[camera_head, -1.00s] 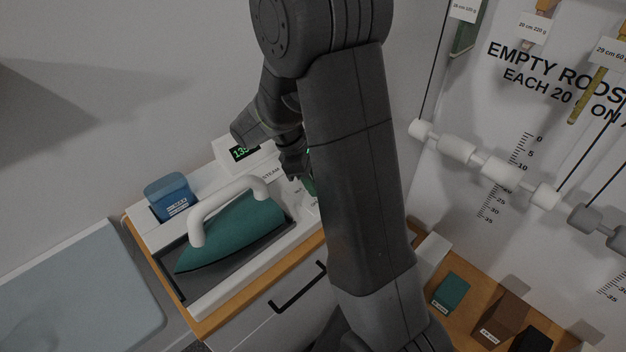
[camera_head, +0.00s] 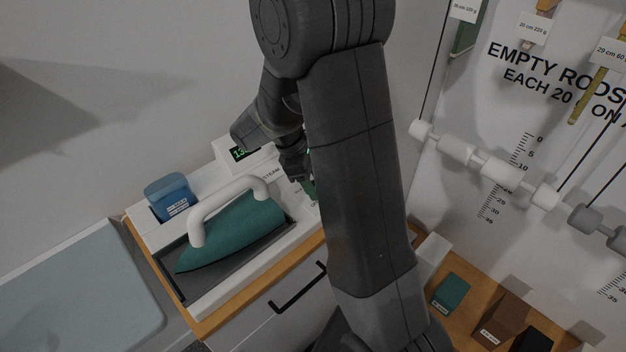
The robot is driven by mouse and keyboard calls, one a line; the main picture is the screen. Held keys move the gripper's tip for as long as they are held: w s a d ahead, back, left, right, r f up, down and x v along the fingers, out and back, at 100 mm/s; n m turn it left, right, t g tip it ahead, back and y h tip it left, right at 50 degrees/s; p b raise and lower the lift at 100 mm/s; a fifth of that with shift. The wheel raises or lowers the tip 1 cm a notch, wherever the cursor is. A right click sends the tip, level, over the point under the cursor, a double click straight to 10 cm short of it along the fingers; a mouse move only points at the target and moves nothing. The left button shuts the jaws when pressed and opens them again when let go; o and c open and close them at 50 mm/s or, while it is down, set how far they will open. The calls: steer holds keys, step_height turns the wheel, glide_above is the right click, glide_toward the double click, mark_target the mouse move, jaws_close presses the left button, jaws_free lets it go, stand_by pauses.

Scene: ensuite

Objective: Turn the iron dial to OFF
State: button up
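The iron (camera_head: 235,232) has a teal body and a white handle. It lies in a dark recess of the white ironing station (camera_head: 218,295) on the wooden top. A small green-lit display (camera_head: 239,153) stands at the back of the station, partly covered by my arm. My gripper (camera_head: 300,178) is low over the right end of the station, just right of the iron's handle. My arm hides much of it, and its finger gap does not show. A bit of teal shows beside the fingers. The dial cannot be made out.
A blue water tank (camera_head: 170,196) stands at the station's back left. A drawer handle (camera_head: 298,287) is on the front below. A pale blue board (camera_head: 80,295) lies at left. Labelled blocks, one teal (camera_head: 450,291), sit at lower right. A rod with white weights (camera_head: 500,172) hangs at right.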

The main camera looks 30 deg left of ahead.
steer(key=v, duration=1.3)
steer(key=shift+r, duration=0.35)
steer(key=shift+a, duration=0.1)
steer(key=x, duration=1.3)
steer(key=shift+f, duration=0.4)
steer(key=shift+r, duration=0.1)
